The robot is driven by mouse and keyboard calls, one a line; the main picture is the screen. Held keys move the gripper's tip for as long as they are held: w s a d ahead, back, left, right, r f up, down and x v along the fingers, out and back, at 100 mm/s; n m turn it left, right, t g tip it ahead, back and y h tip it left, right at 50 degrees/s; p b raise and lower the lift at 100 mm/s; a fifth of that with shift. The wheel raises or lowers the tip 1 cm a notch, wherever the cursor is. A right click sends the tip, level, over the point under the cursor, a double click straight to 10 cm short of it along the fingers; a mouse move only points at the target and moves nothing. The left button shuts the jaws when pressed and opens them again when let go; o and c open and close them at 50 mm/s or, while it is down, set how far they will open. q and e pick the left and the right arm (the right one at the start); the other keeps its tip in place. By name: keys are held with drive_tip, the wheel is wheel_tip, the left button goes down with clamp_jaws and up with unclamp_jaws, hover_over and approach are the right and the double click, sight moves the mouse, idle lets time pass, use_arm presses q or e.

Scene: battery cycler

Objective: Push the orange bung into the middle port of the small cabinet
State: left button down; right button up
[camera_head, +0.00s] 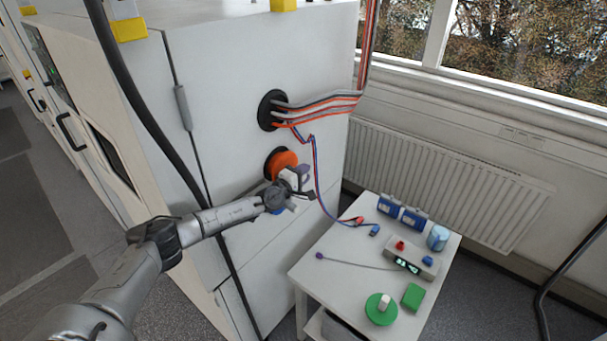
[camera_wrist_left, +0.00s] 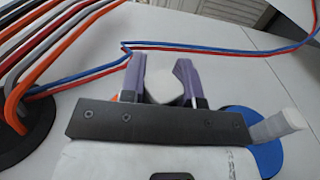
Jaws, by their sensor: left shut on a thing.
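The orange bung (camera_head: 283,161) is at the middle port (camera_head: 268,163) of the small cabinet (camera_head: 235,85); a dark rim shows on its left. I cannot tell how deep it sits. My left gripper (camera_head: 297,178) is shut on the bung's white grip. In the left wrist view the purple fingers stand on both sides of that white grip (camera_wrist_left: 161,87), and a sliver of orange shows beside the left finger. The gripper hides the bung's lower right part. My right gripper is out of view.
Cables leave the black upper port (camera_head: 271,110); a red-blue pair hangs close by the gripper. A blue bung (camera_wrist_left: 262,150) with a white grip sits in the cabinet below. A white table (camera_head: 335,246) at right carries blue boxes, a meter and a green bung (camera_head: 377,313).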

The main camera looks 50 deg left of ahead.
use_arm(q)
drive_tip(key=shift+r, duration=0.1)
drive_tip(key=shift+s+a+b, duration=0.1)
drive_tip(key=shift+a+b, duration=0.5)
drive_tip(key=shift+a, duration=0.05)
idle(0.6)
drive_tip(key=shift+s+a, duration=0.1)
drive_tip(key=shift+a, duration=0.15)
drive_tip(key=shift+s+a+b, duration=0.1)
drive_tip(key=shift+a+b, duration=0.55)
drive_tip(key=shift+b, duration=0.3)
idle(0.4)
drive_tip(key=c, duration=1.2)
unclamp_jaws()
drive_tip(key=o, duration=0.4)
drive_tip(key=shift+o, duration=0.4)
drive_tip(key=o, duration=0.7)
